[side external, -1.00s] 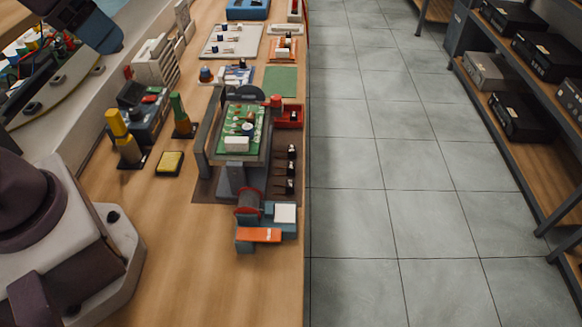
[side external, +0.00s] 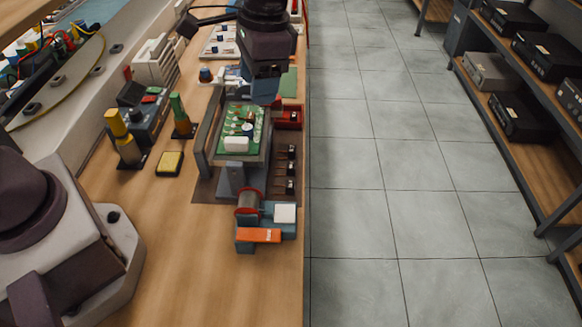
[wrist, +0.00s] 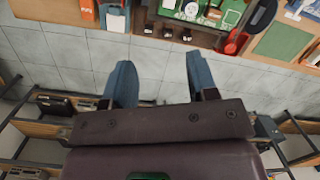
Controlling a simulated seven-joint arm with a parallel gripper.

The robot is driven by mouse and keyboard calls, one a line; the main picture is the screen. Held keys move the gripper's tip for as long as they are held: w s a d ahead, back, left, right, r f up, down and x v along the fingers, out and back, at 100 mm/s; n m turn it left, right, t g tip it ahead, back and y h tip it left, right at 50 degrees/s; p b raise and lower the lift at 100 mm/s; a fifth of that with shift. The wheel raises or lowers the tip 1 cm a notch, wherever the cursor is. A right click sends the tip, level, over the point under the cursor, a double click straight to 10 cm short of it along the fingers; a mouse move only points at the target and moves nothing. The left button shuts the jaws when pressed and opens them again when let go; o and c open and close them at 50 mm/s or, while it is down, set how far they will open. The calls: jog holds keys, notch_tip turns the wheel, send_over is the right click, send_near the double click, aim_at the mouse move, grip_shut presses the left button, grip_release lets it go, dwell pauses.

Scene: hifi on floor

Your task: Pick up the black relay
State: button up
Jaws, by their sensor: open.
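Three small black parts with orange-brown leads lie in a row on a brown mat, right of a clamped green circuit board (side external: 240,138). The nearest is a black part (side external: 290,187); the middle one is another black part (side external: 290,169). I cannot tell which one is the black relay. In the wrist view the row shows near the top edge, including one black part (wrist: 167,32). My gripper (wrist: 160,65) is open and empty, with floor tiles showing between its blue-grey fingers. In the side view my gripper (side external: 265,98) hangs over the far end of the board.
A red tray (side external: 289,116) is at the far right of the board. A solder spool (side external: 249,200) and an orange-topped block (side external: 259,235) stand in front. A yellow sponge (side external: 169,163) lies left. The table edge runs close along the right, with floor beyond.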

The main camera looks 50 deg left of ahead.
jog(key=w+d+f+m+g+y, duration=0.1)
jog(key=w+d+f+m, duration=0.15)
jog(key=f, duration=0.35)
jog(key=w+d+f+m+g+y, duration=0.1)
jog(key=w+d+f, duration=0.1)
jog(key=w+f, duration=0.25)
jog(key=m, duration=0.1)
send_over(291, 165)
jog(key=w+d, duration=0.2)
jog(key=f, duration=0.6)
jog(key=shift+s+d, duration=0.15)
jog(key=shift+s, duration=0.05)
jog(key=shift+x, duration=3.25)
jog(key=shift+w, duration=0.2)
grip_shut()
